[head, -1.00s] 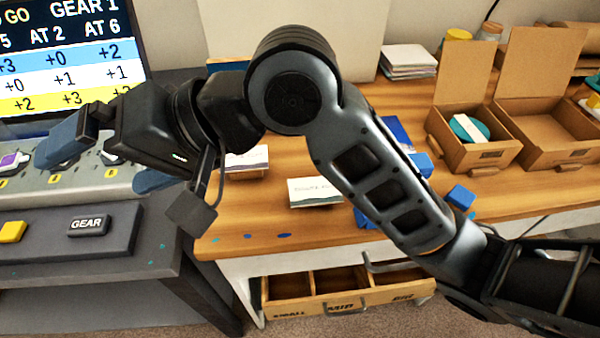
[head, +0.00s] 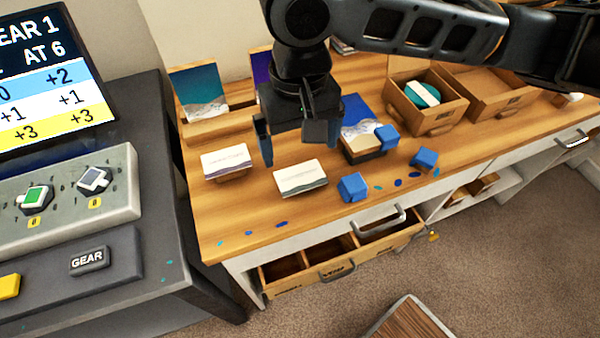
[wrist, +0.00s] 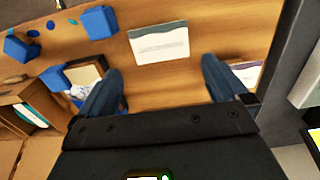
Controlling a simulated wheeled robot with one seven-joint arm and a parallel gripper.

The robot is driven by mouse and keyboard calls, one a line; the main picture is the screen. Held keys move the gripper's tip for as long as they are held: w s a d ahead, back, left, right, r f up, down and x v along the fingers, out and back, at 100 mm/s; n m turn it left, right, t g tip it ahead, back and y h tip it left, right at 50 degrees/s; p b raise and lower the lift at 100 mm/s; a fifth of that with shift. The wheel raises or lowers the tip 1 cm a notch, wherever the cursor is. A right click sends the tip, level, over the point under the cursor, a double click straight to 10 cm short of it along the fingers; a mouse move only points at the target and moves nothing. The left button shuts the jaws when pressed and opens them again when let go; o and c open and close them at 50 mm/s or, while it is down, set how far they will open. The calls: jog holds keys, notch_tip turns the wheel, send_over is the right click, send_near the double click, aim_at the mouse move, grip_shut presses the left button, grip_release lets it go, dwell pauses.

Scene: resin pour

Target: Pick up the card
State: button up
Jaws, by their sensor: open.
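Two small white cards with wavy printed lower edges rest tilted on the wooden bench. The left card (head: 226,160) and the right card (head: 301,178) stand side by side near the bench's front. My gripper (head: 297,150) is open and empty, pointing down just behind and above the right card. In the wrist view the right card (wrist: 158,43) lies ahead of the gap between my open fingers (wrist: 163,78). The left card (wrist: 246,73) is partly hidden behind a finger there. The print is too small to read.
Blue blocks (head: 352,187) and a small dark-based box (head: 362,146) stand right of the cards. Upright pictures (head: 200,92) stand behind. Cardboard boxes (head: 425,103) sit farther right. An open drawer (head: 340,258) juts out below the bench. A grey console (head: 65,200) is at left.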

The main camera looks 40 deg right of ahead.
aim_at(298, 172)
jog(key=shift+w+f, duration=0.2)
jog(key=shift+f, duration=2.8)
jog(key=shift+f, duration=0.25)
jog(key=shift+c, duration=0.2)
jog(key=c, duration=0.4)
